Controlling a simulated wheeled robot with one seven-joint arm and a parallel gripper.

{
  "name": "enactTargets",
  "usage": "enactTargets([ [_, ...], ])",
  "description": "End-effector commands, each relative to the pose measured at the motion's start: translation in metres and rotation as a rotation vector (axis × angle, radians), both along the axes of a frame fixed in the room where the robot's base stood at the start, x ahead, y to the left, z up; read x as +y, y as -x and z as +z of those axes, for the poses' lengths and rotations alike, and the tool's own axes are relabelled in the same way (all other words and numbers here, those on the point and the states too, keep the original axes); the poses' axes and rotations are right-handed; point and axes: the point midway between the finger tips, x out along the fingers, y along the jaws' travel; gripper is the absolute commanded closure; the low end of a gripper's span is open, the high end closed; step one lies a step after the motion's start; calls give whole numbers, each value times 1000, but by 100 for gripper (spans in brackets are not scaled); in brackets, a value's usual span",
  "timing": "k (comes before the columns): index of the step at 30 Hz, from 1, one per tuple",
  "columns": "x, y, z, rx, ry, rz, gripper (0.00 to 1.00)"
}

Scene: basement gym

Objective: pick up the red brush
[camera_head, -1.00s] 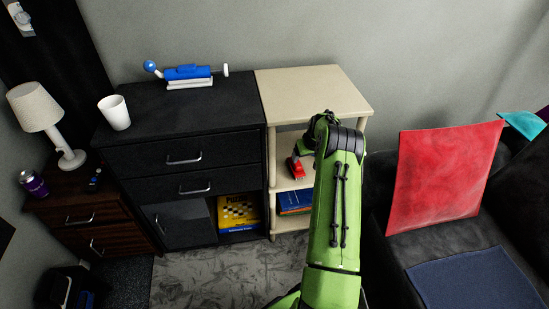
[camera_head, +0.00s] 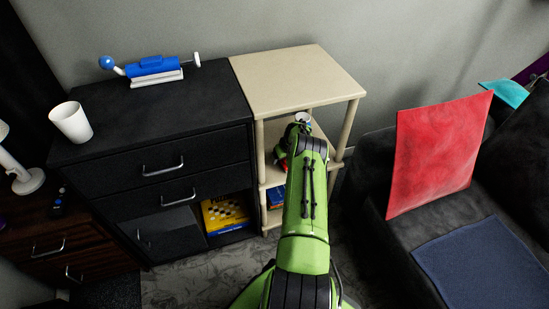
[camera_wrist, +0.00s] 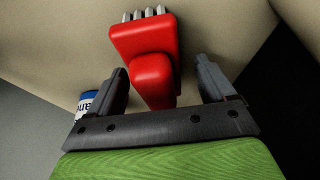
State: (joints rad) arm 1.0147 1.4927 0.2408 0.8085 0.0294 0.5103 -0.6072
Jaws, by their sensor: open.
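The red brush (camera_wrist: 146,42) shows in the wrist view, with pale bristles at its far end and its rounded handle toward me. It lies on a beige shelf surface. My gripper (camera_wrist: 163,66) is open, with one dark finger on each side of the handle end. Gaps show between handle and fingers, wider on the right. In the head view my green arm reaches into the beige shelf unit (camera_head: 295,75) and hides most of the brush.
A blue-and-white labelled container (camera_wrist: 86,101) stands just left of the left finger. A black cabinet (camera_head: 200,110) adjoins the shelf unit on the left. A dark sofa with a red cushion (camera_head: 436,150) is on the right. Shelf posts flank my arm.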

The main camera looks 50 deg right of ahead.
Motion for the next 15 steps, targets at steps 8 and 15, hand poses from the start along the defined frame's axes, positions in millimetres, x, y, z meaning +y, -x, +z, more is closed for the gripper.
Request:
enactTargets([
  [8, -2, 3, -7, -1, 1, -1, 22],
  [15, -2, 3, -7, 0, 0, -1, 58],
])
